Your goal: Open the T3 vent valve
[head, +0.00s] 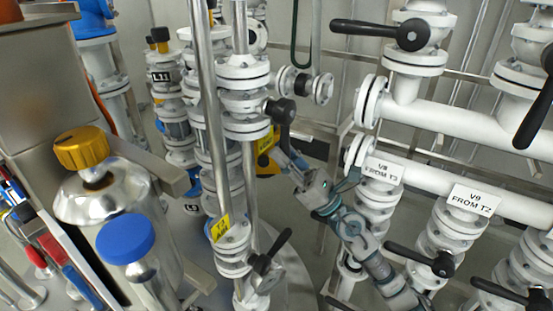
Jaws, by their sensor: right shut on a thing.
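My right arm comes in from the lower right, and my right gripper (283,158) is at the pipe column in the middle of the head view. A valve with a black hub (280,110) sits on the white flanged pipe there. Its black lever hangs down from the hub into the gripper, which is shut on it. The fingers hide much of the lever. A yellow tag (265,143) shows just left of the gripper, its text too small to read. I cannot read a T3 vent label. My left gripper is not in view.
White pipes with labels V8 FROM T3 (384,171) and V9 FROM T2 (471,200) run at the right. A black lever (378,31) is above them. A lower valve lever (272,255) stands below my gripper. Yellow (81,148) and blue (125,239) caps are at the left.

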